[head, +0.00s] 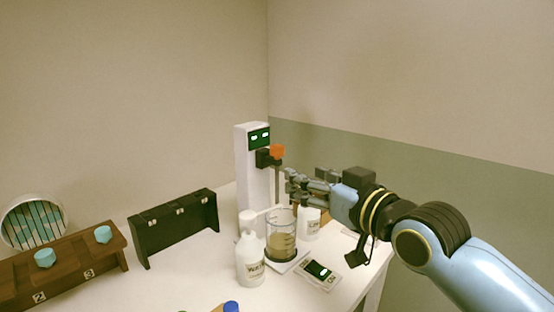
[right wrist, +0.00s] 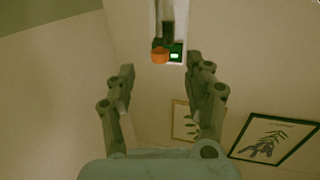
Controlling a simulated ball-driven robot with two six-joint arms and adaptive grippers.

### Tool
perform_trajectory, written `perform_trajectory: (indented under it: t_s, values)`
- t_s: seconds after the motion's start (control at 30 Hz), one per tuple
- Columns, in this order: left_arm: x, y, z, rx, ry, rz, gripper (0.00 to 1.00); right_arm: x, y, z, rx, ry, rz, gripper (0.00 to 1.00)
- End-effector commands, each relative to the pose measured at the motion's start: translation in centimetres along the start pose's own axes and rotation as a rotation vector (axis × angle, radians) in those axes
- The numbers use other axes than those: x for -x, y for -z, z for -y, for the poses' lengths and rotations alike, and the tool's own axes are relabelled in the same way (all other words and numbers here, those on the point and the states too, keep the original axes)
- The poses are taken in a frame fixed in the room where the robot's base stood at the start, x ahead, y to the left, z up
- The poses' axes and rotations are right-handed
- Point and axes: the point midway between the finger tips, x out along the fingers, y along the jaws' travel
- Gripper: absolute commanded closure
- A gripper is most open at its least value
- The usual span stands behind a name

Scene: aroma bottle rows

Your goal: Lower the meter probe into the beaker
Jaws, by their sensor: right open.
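The meter is a tall white stand (head: 253,180) with a dark green screen (head: 259,138) near its top. An orange knob (head: 277,152) sits on the dark holder at its side, and a thin grey probe (head: 277,185) hangs below it. The glass beaker (head: 281,236) holds brownish liquid and stands on the white base below the probe. My right gripper (head: 290,184) is just right of the probe and below the knob. In the right wrist view its fingers (right wrist: 163,90) are spread and empty, with the orange knob (right wrist: 160,56) beyond them. My left gripper is not in view.
A white wash bottle (head: 250,262) stands left of the beaker, and another white bottle (head: 309,222) stands behind it. A small device (head: 319,274) lies in front. A black rack (head: 176,228) and a wooden rack (head: 75,262) with cyan caps stand at left.

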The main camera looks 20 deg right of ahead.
Motion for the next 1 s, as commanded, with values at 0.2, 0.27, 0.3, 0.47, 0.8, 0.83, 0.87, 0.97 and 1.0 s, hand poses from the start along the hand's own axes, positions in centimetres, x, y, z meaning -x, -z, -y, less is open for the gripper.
perform_trajectory:
  t_s: [0.2,0.27,0.3,0.47,0.8,0.83,0.87,0.97,1.0]
  values:
    - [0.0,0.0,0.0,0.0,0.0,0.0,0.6,-1.8,1.9,-0.2,-0.007,0.002,-0.064,0.47]
    - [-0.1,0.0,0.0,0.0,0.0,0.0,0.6,-2.9,2.0,-0.1,-0.007,0.002,-0.065,0.47]
    - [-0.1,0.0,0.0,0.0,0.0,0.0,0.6,-3.7,2.0,-0.1,-0.008,0.003,-0.064,0.47]
    - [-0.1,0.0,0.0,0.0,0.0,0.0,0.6,-7.0,2.2,-0.1,-0.008,0.003,-0.062,0.47]
    - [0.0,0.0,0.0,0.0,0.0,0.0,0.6,-11.0,2.3,-0.1,-0.005,0.004,-0.059,0.47]
    - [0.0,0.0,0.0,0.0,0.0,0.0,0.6,-11.1,2.3,-0.1,-0.005,0.004,-0.059,0.47]
    - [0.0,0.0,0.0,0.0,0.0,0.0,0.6,-11.1,2.3,-0.1,-0.005,0.004,-0.059,0.47]
    - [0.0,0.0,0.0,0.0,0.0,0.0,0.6,-11.2,2.2,-0.1,-0.005,0.004,-0.058,0.47]
    - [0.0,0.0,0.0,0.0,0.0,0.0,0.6,-11.2,2.2,-0.1,-0.005,0.004,-0.058,0.47]
